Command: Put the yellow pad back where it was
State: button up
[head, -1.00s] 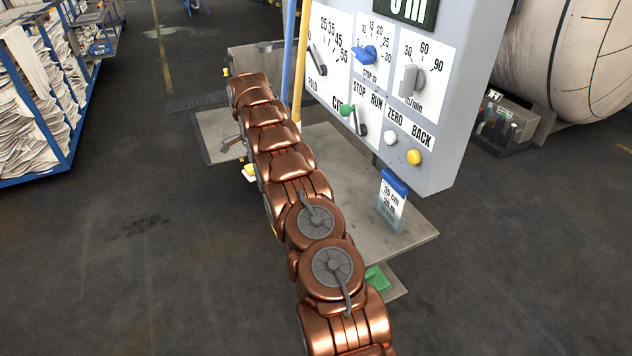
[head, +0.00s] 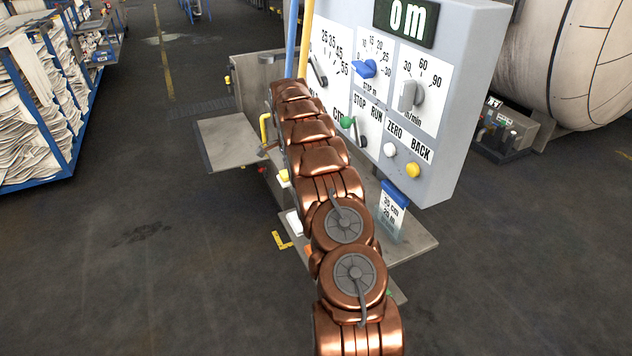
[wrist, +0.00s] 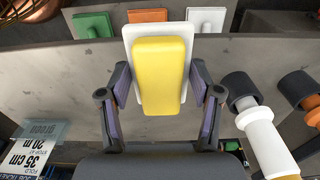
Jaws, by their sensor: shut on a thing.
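The yellow pad (wrist: 160,75) has a rounded yellow block on a white backing plate. In the wrist view my gripper (wrist: 160,82) is shut on it, one finger at each side. The pad hangs over the grey metal surface, its far end close to a row of similar pads. That row holds a green pad (wrist: 93,25), an orange pad (wrist: 148,15) and a white pad (wrist: 206,19).
The grey control panel (head: 440,100) with knobs and buttons stands right of my arm. A fabric cart (head: 35,110) stands left; floor between is clear.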

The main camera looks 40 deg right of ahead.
jog(key=s+d, duration=0.1)
jog(key=s, duration=0.1)
jog(key=s+d+p, duration=0.1)
jog(key=d, duration=0.1)
jog(key=s+d+p, duration=0.1)
jog(key=s+d, duration=0.1)
jog(key=shift+s+d+f, duration=0.15)
jog(key=shift+s+f, duration=0.2)
jog(key=shift+f, duration=0.05)
jog(key=shift+f+p, duration=0.85)
jog(key=shift+f, duration=0.9)
jog(key=shift+f, duration=0.2)
jog(key=o, duration=1.1)
jog(key=shift+r, duration=0.2)
notch_tip(320, 180, up, 12)
jog(key=b, duration=0.4)
jog(key=shift+a, duration=0.2)
